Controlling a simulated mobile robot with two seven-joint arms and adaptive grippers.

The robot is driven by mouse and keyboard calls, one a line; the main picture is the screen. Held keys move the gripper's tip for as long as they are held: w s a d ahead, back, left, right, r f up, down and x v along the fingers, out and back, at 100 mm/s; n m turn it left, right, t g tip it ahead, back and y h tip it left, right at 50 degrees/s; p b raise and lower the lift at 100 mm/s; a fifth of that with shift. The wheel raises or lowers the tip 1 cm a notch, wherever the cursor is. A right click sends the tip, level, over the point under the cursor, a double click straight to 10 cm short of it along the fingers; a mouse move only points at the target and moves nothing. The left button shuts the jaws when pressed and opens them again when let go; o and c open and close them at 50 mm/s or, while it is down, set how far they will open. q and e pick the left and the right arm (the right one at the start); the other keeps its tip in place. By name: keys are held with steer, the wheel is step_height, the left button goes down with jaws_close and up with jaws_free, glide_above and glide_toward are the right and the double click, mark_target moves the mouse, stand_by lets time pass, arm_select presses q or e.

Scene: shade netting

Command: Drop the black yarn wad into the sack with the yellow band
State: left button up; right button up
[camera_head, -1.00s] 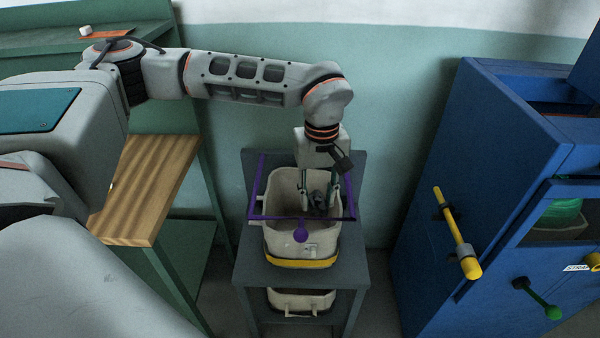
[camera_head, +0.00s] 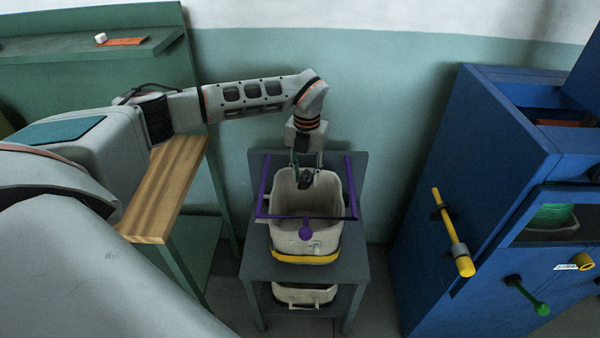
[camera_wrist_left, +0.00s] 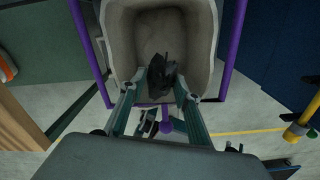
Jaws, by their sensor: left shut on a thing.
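The sack with the yellow band (camera_head: 318,257) is pale, boxy and open at the top. It stands upright on a grey stand, and its inside also shows in the left wrist view (camera_wrist_left: 200,25). My left gripper (camera_head: 306,173) points down at the back part of the sack's mouth. It is shut on the black yarn wad (camera_head: 305,180), a dark ragged clump. In the left wrist view the wad (camera_wrist_left: 160,76) sits between the two fingertips (camera_wrist_left: 164,85), against the sack's opening. I cannot tell its exact height over the rim. My right gripper is not in view.
A purple frame with a round knob (camera_head: 306,233) runs around the sack's sides and front. A second pale sack (camera_head: 303,294) is on the shelf below. A blue cabinet (camera_head: 480,160) with a yellow handle stands right, a wooden-topped bench (camera_head: 165,190) left.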

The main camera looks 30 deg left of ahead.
arm_select(q)
steer(key=n, duration=0.1)
steer(key=a+f+n, duration=0.1)
steer(key=shift+a+n, duration=0.15)
steer(key=shift+n, duration=0.25)
steer(key=shift+a+f+n, duration=0.2)
steer(key=shift+n, duration=0.2)
step_height(320, 180, down, 6)
steer(key=b, duration=0.4)
steer(key=shift+r, duration=0.1)
steer(key=o, duration=0.8)
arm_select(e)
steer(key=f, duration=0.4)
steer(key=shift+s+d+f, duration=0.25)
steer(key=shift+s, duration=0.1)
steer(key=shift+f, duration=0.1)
arm_select(q)
steer(key=shift+r, duration=0.1)
